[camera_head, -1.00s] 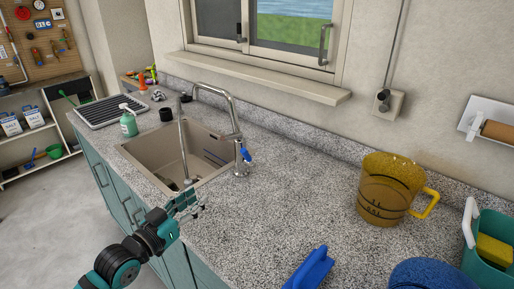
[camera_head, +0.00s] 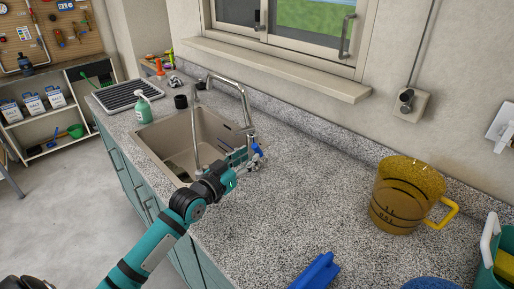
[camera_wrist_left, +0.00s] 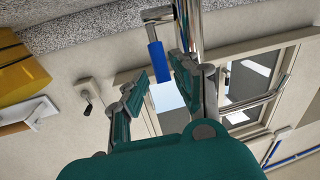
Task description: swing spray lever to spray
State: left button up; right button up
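The chrome faucet (camera_head: 243,105) stands at the right rim of the sink, its spout arching over the basin. A blue-handled lever (camera_head: 257,150) sticks out from the lower part of the faucet; in the left wrist view the blue handle (camera_wrist_left: 157,62) shows beside the chrome pipe (camera_wrist_left: 192,30). My left gripper (camera_head: 238,158) is at the faucet, next to the lever. In the left wrist view its fingers (camera_wrist_left: 158,85) are apart, with the blue handle's end in line with the gap between them. Contact cannot be told. My right gripper is out of view.
The counter between is clear.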

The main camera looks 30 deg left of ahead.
aim_at(255, 151)
pick_arm(q)
jog(key=w, duration=0.4)
jog(key=shift+d, duration=0.3)
jog(key=shift+w+d, duration=0.1)
jog(key=shift+w, duration=0.25)
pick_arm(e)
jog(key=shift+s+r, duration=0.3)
pick_arm(q)
grip_shut()
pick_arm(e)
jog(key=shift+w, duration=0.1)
